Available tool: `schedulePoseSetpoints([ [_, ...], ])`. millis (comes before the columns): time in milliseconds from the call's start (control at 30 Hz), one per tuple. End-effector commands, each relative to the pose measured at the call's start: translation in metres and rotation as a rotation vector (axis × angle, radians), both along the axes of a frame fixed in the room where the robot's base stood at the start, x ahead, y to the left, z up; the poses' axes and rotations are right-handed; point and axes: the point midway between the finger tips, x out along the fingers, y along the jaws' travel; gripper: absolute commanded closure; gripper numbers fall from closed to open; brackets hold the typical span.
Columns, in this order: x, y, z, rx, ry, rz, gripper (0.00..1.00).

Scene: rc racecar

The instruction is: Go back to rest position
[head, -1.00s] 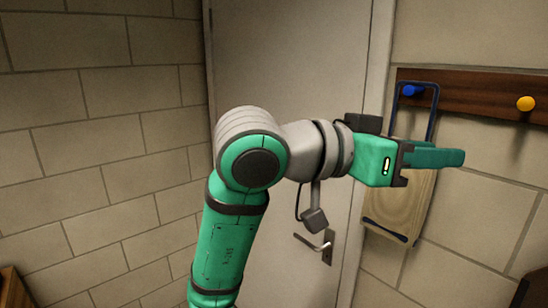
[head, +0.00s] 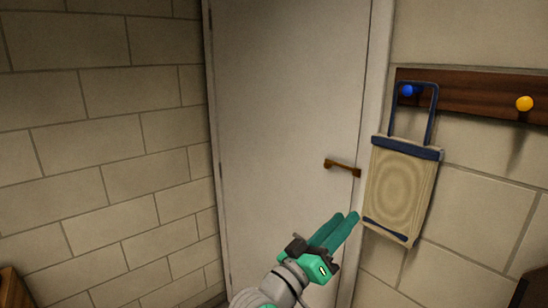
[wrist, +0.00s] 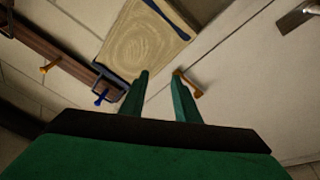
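My gripper (head: 347,218) is low in the head view, in front of the door, pointing up and to the right. In the wrist view its two green fingers (wrist: 160,75) are apart with nothing between them. A beige bag or board with a blue frame (head: 401,190) hangs by its handle loop at the blue knob (head: 409,90), to the upper right of my gripper. It also shows beyond the fingers in the wrist view (wrist: 145,40), apart from them. Most of my arm is below the head view.
A dark wooden rack (head: 470,95) on the wall also bears a yellow knob (head: 525,103). A closed grey door (head: 285,90) has a brown handle (head: 342,167). A metal lever handle (wrist: 298,15) shows in the wrist view. Block walls stand on both sides.

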Motion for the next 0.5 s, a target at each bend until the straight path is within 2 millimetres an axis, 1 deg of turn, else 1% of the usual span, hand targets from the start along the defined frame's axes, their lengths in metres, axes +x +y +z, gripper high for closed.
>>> schedulePoseSetpoints([
  [33, 0.001, 0.003, -0.022, -0.018, 0.023, 0.029, 0.71],
  [167, 0.003, 0.016, -0.068, -0.053, 0.066, 0.117, 0.71],
  [200, 0.002, 0.02, -0.083, -0.06, 0.079, 0.144, 0.71],
  [267, -0.001, 0.026, -0.105, -0.068, 0.097, 0.185, 0.71],
  [300, -0.003, 0.03, -0.119, -0.072, 0.108, 0.213, 0.71],
  [367, -0.008, 0.036, -0.141, -0.075, 0.128, 0.254, 0.71],
  [500, -0.024, 0.051, -0.191, -0.07, 0.167, 0.352, 0.71],
])
